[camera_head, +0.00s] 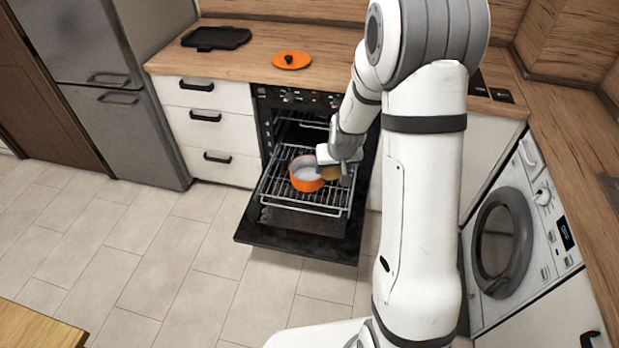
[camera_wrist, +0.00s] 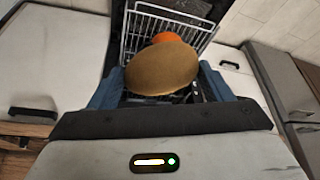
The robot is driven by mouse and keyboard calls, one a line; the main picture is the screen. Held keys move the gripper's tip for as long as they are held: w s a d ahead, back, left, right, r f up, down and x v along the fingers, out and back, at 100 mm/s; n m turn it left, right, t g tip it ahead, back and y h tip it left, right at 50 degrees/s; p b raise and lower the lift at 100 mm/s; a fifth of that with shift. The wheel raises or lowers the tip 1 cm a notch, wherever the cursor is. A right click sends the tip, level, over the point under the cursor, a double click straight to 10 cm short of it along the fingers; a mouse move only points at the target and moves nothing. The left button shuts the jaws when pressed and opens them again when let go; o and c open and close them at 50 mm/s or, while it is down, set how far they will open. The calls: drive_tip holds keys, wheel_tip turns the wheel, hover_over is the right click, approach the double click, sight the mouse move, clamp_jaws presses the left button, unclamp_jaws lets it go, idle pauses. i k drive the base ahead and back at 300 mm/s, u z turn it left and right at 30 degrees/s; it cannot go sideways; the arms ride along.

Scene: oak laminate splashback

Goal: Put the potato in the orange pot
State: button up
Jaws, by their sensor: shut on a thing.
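The orange pot (camera_head: 306,174) stands uncovered on the pulled-out oven rack, its pale inside showing. My gripper (camera_head: 338,170) is just right of the pot, at about its rim. It is shut on the brown potato (camera_head: 329,174), which shows partly beside the pot. In the wrist view the potato (camera_wrist: 163,68) fills the space between my blue fingers (camera_wrist: 162,88). The orange pot (camera_wrist: 168,37) shows only as a strip beyond the potato; the rest of it is hidden.
The oven rack (camera_head: 275,189) lies above the lowered oven door (camera_head: 295,243). An orange lid (camera_head: 291,60) and a black tray (camera_head: 216,38) lie on the wooden worktop (camera_head: 250,62). A washing machine (camera_head: 505,235) stands to the right. The tiled floor (camera_head: 180,260) at left is clear.

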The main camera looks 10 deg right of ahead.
sight(308, 179)
drive_tip(key=i, duration=0.95)
drive_tip(key=u, duration=0.05)
